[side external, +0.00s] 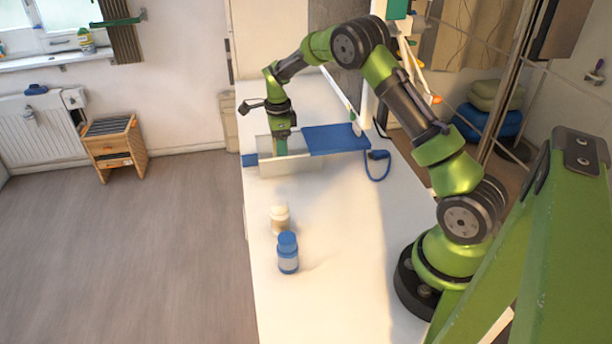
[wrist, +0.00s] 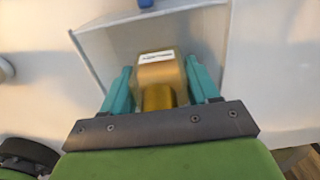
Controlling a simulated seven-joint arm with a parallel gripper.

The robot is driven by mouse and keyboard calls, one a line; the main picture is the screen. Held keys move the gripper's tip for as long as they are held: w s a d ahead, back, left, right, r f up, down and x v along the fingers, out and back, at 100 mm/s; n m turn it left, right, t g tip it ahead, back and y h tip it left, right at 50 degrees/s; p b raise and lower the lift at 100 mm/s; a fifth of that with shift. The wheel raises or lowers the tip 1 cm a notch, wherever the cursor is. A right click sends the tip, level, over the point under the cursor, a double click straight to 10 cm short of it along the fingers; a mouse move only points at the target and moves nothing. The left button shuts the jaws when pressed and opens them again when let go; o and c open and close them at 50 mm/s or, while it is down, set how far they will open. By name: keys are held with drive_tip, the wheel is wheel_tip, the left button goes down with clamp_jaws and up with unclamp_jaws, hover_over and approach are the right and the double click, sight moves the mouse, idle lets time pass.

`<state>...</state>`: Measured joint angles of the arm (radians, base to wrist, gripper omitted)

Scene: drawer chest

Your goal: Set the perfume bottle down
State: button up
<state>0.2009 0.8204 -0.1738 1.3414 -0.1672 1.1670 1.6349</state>
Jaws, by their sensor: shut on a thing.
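The perfume bottle (wrist: 161,76) is a gold, box-shaped bottle with a small white label, seen in the wrist view. My gripper (side external: 281,148) has its teal fingers on both sides of the bottle and is shut on it. In the side view the fingers point down into the open drawer (side external: 290,167) of a blue-topped chest (side external: 335,138), and the bottle itself is hidden there. The drawer's pale floor and walls (wrist: 90,62) show around the bottle in the wrist view. I cannot tell whether the bottle touches the drawer floor.
A blue loop (side external: 378,165) lies beside the chest. The table's front part is otherwise clear.

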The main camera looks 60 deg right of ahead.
drive_tip(key=shift+f, duration=0.25)
drive_tip(key=shift+f, duration=0.15)
drive_tip(key=o, duration=1.2)
drive_tip(key=shift+o, duration=0.2)
